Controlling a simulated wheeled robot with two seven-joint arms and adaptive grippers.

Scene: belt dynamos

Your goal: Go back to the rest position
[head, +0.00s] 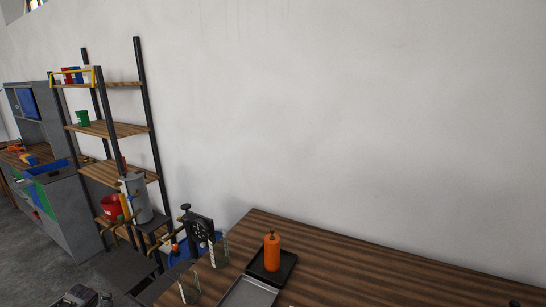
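Neither of my grippers can be made out in the head view. A dark grey shape (78,297) is cut off by the bottom edge at the left, and I cannot tell what it is. An orange cylinder (272,253) with a small dark top stands upright on a black square tray (287,270) on the wooden table (350,270). A grey shallow tray (248,293) lies in front of it, cut off by the bottom edge.
Two clear upright pieces (219,250) stand along the table's left side. A dark machine with a round wheel (199,229) is beyond that edge. A shelf rack (118,129) with coloured cups and a grey cabinet (75,215) stand along the wall. The table's right part looks mostly clear.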

